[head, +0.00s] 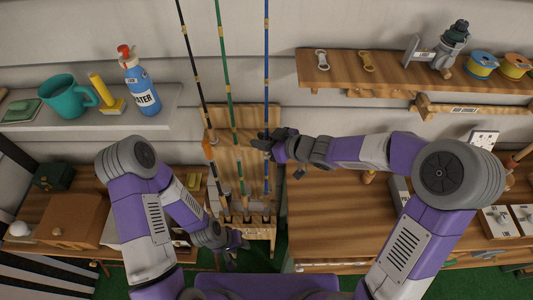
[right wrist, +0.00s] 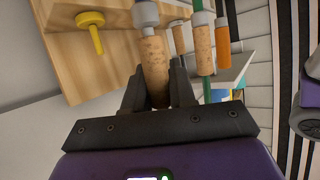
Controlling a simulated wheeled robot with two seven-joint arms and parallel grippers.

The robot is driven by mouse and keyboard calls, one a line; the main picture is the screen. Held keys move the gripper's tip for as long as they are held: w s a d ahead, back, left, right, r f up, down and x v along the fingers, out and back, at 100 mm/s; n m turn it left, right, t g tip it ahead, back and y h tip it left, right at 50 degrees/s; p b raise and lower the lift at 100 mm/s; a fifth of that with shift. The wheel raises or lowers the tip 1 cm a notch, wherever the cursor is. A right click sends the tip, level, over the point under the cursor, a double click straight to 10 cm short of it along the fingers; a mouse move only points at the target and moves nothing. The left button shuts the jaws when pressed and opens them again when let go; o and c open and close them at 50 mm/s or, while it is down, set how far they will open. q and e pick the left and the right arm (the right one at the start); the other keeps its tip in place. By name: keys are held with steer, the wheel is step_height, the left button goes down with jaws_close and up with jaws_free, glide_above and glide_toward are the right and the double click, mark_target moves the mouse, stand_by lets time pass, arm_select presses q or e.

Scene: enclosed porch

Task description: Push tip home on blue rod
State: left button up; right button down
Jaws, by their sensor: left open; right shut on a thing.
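The blue rod (head: 266,70) stands upright at the right of three rods in front of a wooden rack (head: 240,116). Its upper end runs out of the top of the head view, so its tip is hidden. My right gripper (head: 268,146) is shut on the blue rod at mid-height. In the right wrist view its fingers (right wrist: 157,88) close around a cork grip (right wrist: 153,62) with a grey sleeve above. My left gripper (head: 240,247) is open and empty, low by the front of the rack's foot, apart from the blue rod.
A green rod (head: 224,75) and a black rod (head: 190,60) stand close left of the blue one. A shelf (head: 170,118) at left holds a teal mug (head: 62,96) and blue bottle (head: 142,85). A wooden shelf (head: 385,80) is at right. Wooden benches flank the rack.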

steer(key=shift+f+b, duration=0.35)
steer(key=shift+f, duration=0.1)
steer(key=shift+c, duration=1)
jaws_free()
steer(key=shift+s+d+r+p, duration=0.4)
steer(key=shift+d+r+p, duration=0.3)
steer(key=shift+p, duration=0.3)
steer(key=shift+s+d+r+p, duration=0.5)
steer(key=shift+r+p, duration=0.2)
steer(key=shift+p, duration=0.35)
steer(key=shift+s+d+r+p, duration=0.35)
steer(key=shift+d+r+p, duration=0.35)
steer(key=shift+p, duration=0.3)
